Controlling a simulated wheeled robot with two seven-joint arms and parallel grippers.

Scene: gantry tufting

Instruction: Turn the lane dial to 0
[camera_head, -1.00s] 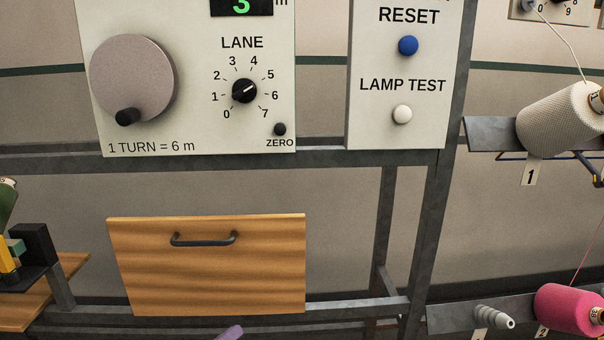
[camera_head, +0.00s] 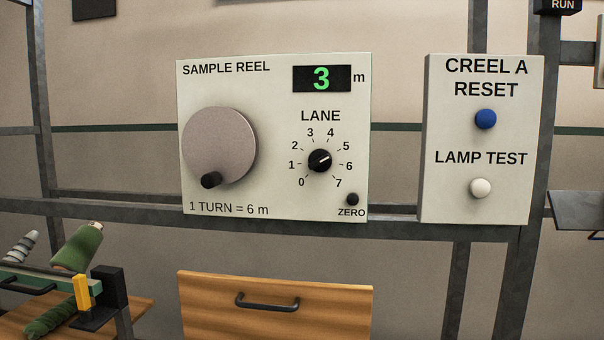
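The lane dial (camera_head: 320,160) is a small black round knob on the white sample reel panel (camera_head: 275,185). Numbers 0 to 7 ring it, with 0 at the lower left and 7 at the lower right. Its white pointer mark slants to the upper right, at about 5. Nothing touches the dial. Neither of my grippers is in view.
Beside the dial are a big grey reel wheel (camera_head: 220,145) with a black crank knob (camera_head: 211,180), a display (camera_head: 321,79) reading 3 m and a black ZERO button (camera_head: 352,199). A reset panel (camera_head: 480,135) stands right. A wooden drawer (camera_head: 275,318) sits below.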

